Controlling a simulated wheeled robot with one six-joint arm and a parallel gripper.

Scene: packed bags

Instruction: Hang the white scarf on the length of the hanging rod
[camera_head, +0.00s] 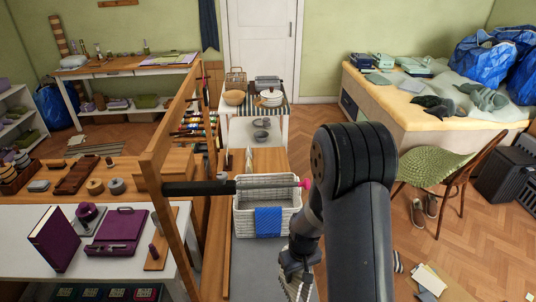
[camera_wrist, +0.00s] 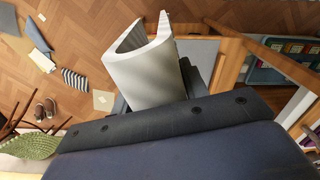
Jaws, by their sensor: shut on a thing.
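The white scarf (camera_wrist: 142,75) shows in the wrist view as a pale sheet bent into a curved fold, held at my gripper. In the head view a whitish strip (camera_head: 301,289) hangs at the gripper, low in the picture; I cannot tell how much of the scarf it is. My gripper (camera_head: 297,266) is shut on the scarf; its fingertips are mostly hidden. The hanging rod (camera_head: 200,188) is a dark horizontal bar reaching right from a wooden frame, with a pink tip (camera_head: 305,184). The gripper is below and apart from the rod.
The wooden frame (camera_head: 155,165) stands left of the rod. A white wicker basket (camera_head: 245,220) with a blue cloth (camera_head: 268,222) sits behind and below it. A white table (camera_head: 30,218) with purple items is at left. A chair (camera_head: 465,178) stands right on open floor.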

